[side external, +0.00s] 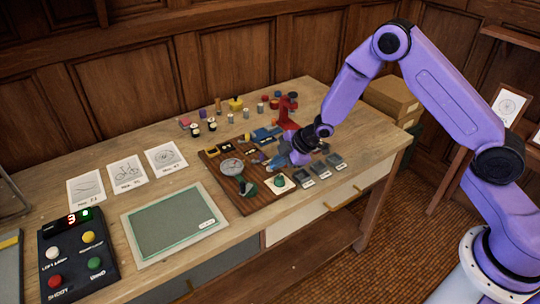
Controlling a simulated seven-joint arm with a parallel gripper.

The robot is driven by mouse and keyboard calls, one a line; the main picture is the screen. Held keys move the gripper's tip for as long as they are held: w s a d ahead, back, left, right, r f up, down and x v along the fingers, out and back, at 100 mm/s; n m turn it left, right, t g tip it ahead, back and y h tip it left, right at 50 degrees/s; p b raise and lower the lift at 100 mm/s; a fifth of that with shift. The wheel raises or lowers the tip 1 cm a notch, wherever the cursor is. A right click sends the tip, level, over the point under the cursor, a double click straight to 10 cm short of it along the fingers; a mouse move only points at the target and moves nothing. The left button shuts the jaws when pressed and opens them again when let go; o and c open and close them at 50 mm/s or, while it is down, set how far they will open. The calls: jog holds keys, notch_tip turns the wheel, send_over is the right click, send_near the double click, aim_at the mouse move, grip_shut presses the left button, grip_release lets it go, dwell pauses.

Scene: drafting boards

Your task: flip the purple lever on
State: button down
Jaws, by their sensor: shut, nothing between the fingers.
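A brown wooden board (249,204) lies on the table and carries several small levers, switches and a round dial. A small purple-blue piece (260,157) sits near the middle of the board; it may be the purple lever, but it is too small to tell its shape or position. My gripper (297,160) is shut, low over the right part of the board, to the right of that piece. Its fingertips are hard to make out against the blue parts beside them, and I cannot tell whether they touch anything.
A red upright device (287,110) stands behind my gripper. Dark labelled switches (320,169) line the board's right side. A green drafting mat (172,222) lies to the left, with a button box (75,255) beyond it. Small jars and blocks stand along the back.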

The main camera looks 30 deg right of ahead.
jog(key=shift+w+f, duration=0.15)
jog(key=shift+w, duration=1.95)
jog(key=shift+w+d+n+g+y, duration=0.2)
jog(key=shift+d+n+g+y, duration=0.05)
jog(key=shift+n, duration=0.4)
jog(key=shift+w+d+n+g+y, duration=0.2)
jog(key=shift+d+n+g+y, duration=0.05)
jog(key=shift+n, duration=0.4)
jog(key=shift+w+d+n+g+y, duration=0.35)
jog(key=shift+n+g+y, duration=0.05)
jog(key=shift+n, duration=0.4)
jog(key=n+g, duration=0.1)
jog(key=w+n+g, duration=0.1)
jog(key=n, duration=0.1)
jog(key=shift+w+d+y, duration=0.25)
jog(key=shift+d+y, duration=0.1)
jog(key=shift+y, duration=0.05)
jog(key=shift+w+d+n, duration=0.15)
jog(key=shift+w+n, duration=0.25)
jog(key=shift+w, duration=0.15)
